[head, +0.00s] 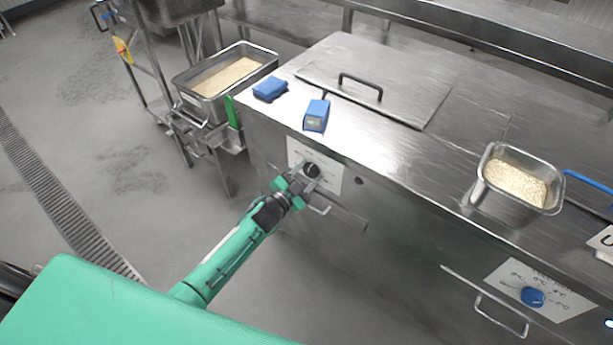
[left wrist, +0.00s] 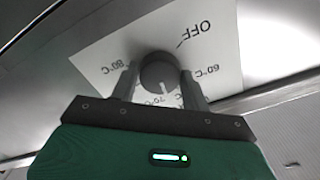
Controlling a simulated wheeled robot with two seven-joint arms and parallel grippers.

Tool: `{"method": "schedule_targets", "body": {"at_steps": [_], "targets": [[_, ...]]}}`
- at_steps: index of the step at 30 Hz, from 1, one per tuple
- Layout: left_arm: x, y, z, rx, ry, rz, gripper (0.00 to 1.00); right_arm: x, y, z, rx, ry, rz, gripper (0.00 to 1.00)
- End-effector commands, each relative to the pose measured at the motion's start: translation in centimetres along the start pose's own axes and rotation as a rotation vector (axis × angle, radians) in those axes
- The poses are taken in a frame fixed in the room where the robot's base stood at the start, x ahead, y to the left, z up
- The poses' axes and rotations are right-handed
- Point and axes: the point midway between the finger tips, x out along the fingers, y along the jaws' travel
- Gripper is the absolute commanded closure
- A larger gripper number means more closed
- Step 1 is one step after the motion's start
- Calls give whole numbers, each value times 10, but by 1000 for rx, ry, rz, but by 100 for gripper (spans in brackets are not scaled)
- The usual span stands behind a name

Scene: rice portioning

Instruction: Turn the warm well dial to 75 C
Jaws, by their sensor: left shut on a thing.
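The dial (head: 311,170) is a dark round knob on a white label plate on the front of the steel counter. It also shows in the left wrist view (left wrist: 158,70), where the plate (left wrist: 112,42) reads OFF, 60, 70 and 80 °C. A white pointer mark on the knob faces the 70 °C label, which is partly hidden by my gripper. My left gripper (head: 303,178) is shut on the dial, with one finger on each side of it; the fingers also show in the left wrist view (left wrist: 158,84). My right gripper is not in view.
A bar handle (head: 320,210) lies just below the dial. A blue dial (head: 532,297) on another plate is at the right. On the counter are two blue items (head: 270,89) (head: 316,116), a lidded well (head: 390,85) and a rice pan (head: 498,205). Another rice pan (head: 190,101) stands left.

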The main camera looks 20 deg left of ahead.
Motion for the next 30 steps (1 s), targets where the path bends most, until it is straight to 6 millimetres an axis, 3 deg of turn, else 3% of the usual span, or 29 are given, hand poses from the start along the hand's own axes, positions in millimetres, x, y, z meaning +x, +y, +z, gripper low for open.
{"method": "schedule_targets", "body": {"at_steps": [11, 17, 21, 30], "targets": [[0, 1, 2, 358, -1, 0, 76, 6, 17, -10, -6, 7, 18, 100], [0, 2, 2, 548, 0, 0, 76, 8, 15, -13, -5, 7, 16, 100], [0, 2, 3, 682, -1, 1, 76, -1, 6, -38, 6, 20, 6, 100], [0, 2, 2, 949, 0, 2, 76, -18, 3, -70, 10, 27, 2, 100]]}}
